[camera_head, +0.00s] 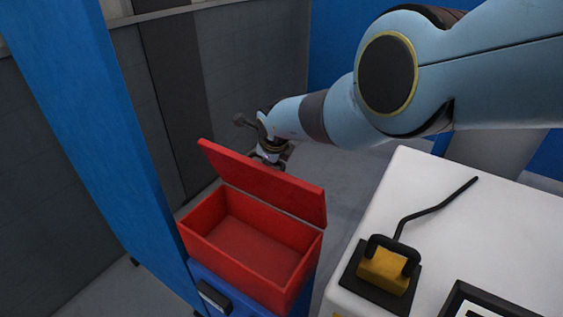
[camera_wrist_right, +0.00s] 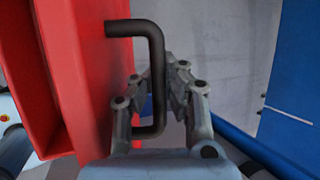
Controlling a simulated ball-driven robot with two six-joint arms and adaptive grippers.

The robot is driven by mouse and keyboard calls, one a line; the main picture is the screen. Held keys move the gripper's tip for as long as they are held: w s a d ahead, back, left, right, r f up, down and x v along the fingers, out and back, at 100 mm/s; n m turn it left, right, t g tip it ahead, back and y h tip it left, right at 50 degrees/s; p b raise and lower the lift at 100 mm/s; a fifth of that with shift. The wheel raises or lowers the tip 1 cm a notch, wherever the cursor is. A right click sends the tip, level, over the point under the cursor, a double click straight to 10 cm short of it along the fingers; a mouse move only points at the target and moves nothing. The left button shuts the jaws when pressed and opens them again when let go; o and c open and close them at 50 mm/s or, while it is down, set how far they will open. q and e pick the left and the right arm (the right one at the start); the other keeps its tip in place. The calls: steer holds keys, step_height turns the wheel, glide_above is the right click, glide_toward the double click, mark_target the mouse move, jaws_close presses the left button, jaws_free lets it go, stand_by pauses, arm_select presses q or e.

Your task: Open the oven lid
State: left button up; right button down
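The red box-shaped oven (camera_head: 245,243) stands in the lower middle of the head view, its inside exposed and empty. Its red lid (camera_head: 265,185) stands raised along the far edge, tilted well up. My right gripper (camera_head: 268,158) is behind the lid, small and partly hidden there. In the right wrist view, the red lid (camera_wrist_right: 85,80) fills the left side, with a black bracket handle (camera_wrist_right: 156,75) on it. The right gripper's fingers (camera_wrist_right: 166,80) are drawn in close beside the handle's bar, which covers part of one finger; whether they clasp it is unclear. My left gripper is out of view.
The oven rests on a blue base with a black handle (camera_head: 213,297). A white table (camera_head: 480,215) at right holds a yellow block on a black plate (camera_head: 384,270). A blue post (camera_head: 100,140) stands close at left. Grey floor is open behind the lid.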

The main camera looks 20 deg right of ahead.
steer(key=shift+w+r, duration=0.35)
steer(key=shift+r, duration=0.1)
steer(key=c, duration=2)
jaws_free()
steer(key=shift+c, duration=0.2)
steer(key=o, duration=0.4)
steer(key=shift+s+d+r, duration=0.1)
steer(key=shift+s+r, duration=0.05)
steer(key=shift+o, duration=0.2)
steer(key=shift+s, duration=0.15)
steer(key=shift+f, duration=0.3)
